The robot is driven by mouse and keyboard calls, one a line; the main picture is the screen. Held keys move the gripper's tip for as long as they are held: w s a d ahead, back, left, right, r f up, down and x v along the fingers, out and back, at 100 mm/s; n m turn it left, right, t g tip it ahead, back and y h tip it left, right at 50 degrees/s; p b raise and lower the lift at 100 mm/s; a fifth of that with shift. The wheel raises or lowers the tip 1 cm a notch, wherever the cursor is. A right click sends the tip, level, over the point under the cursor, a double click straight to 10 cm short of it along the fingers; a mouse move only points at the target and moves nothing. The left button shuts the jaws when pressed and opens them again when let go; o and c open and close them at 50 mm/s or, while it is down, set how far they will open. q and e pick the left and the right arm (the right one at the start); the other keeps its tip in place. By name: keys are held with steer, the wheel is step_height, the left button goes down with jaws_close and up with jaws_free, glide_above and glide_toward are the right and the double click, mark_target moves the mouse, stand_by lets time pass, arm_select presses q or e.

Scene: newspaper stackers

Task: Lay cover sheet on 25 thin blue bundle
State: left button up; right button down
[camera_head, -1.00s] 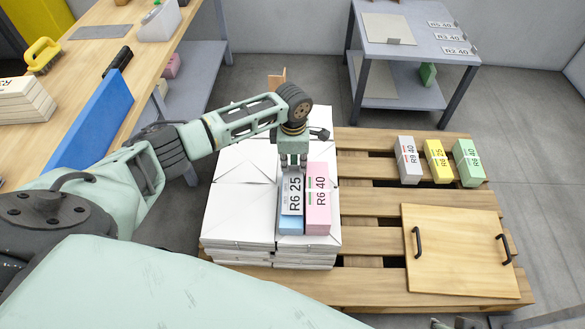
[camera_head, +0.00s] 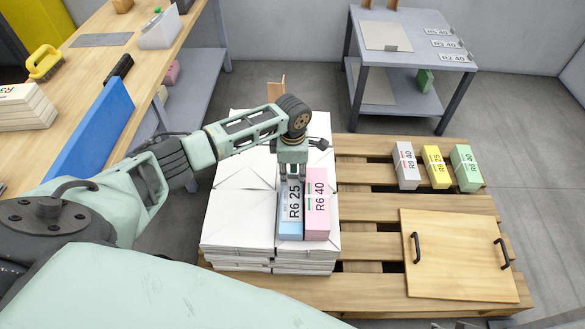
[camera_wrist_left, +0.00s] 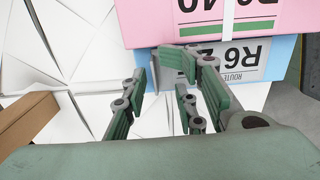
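The blue bundle (camera_head: 290,236) lies on the white paper stack, beside a pink bundle marked R6 40 (camera_head: 318,208). A pale sheet printed R6 25 (camera_head: 293,206) lies over the blue bundle's top; blue shows at its edges. In the left wrist view the blue bundle (camera_wrist_left: 288,62) and the printed sheet (camera_wrist_left: 240,55) lie just past my fingers. My left gripper (camera_wrist_left: 172,67) is over the far end of the blue bundle, fingers pointing down. Its fingertips curl toward each other close to the sheet's end; I cannot tell whether they grip it. My right gripper is out of view.
The wooden pallet (camera_head: 370,208) carries the paper stack (camera_head: 238,218), grey, yellow and green bundles (camera_head: 437,168) and a wooden board with two handles (camera_head: 455,255). A workbench (camera_head: 95,62) stands left. A grey table (camera_head: 425,52) with labels stands at the back.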

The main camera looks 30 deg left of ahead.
arm_select(q)
step_height(320, 180, down, 2)
steer(key=shift+s+f, duration=0.15)
steer(key=shift+f, duration=0.1)
steer(key=shift+r, duration=0.1)
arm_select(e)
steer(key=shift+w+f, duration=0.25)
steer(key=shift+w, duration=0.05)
